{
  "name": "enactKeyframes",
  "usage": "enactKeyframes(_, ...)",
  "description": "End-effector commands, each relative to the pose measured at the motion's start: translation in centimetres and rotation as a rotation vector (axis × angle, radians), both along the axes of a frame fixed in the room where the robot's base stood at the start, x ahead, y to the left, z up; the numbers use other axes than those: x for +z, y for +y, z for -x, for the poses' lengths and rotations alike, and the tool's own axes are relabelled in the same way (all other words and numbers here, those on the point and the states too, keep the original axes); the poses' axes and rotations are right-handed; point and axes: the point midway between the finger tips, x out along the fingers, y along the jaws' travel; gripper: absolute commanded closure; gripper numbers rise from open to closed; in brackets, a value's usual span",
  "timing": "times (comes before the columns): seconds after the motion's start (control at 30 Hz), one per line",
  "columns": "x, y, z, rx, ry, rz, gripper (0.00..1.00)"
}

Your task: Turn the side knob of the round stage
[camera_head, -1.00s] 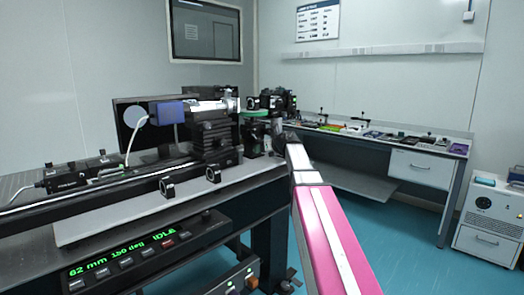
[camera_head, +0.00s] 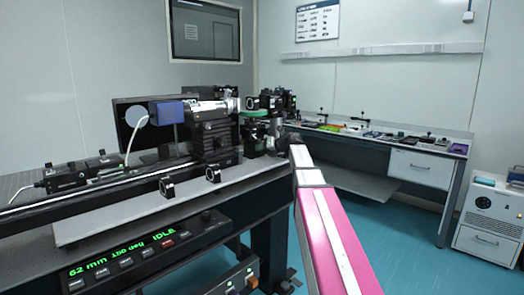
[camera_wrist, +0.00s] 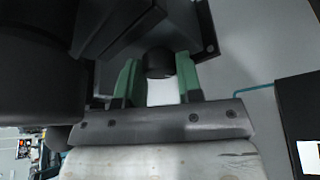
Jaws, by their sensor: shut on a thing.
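In the wrist view, the side knob (camera_wrist: 158,62) is a short dark cylinder below a dark block. My gripper (camera_wrist: 157,76) has its two green fingers on either side of this knob, shut on it. In the head view my arm reaches up to the stage from the lower right, and its end hides the knob there.
A black optics assembly (camera_head: 211,135) stands just left of the stage. Two small black lens mounts (camera_head: 167,187) stand on the near table's front. A control panel (camera_head: 140,252) with green digits sits below. A second bench (camera_head: 372,139) stands behind at right.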

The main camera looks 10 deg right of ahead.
Motion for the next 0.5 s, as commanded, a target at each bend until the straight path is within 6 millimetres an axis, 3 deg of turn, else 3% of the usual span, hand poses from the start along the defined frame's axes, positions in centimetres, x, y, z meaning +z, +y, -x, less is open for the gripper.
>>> enactKeyframes(0.4,-0.04,-0.01,-0.01,0.001,0.036,-0.047,0.90)
enactKeyframes(0.43,-0.04,-0.01,-0.01,0.001,0.036,-0.047,0.57)
enactKeyframes(0.5,-0.04,-0.01,-0.01,0.000,0.035,-0.047,0.41)
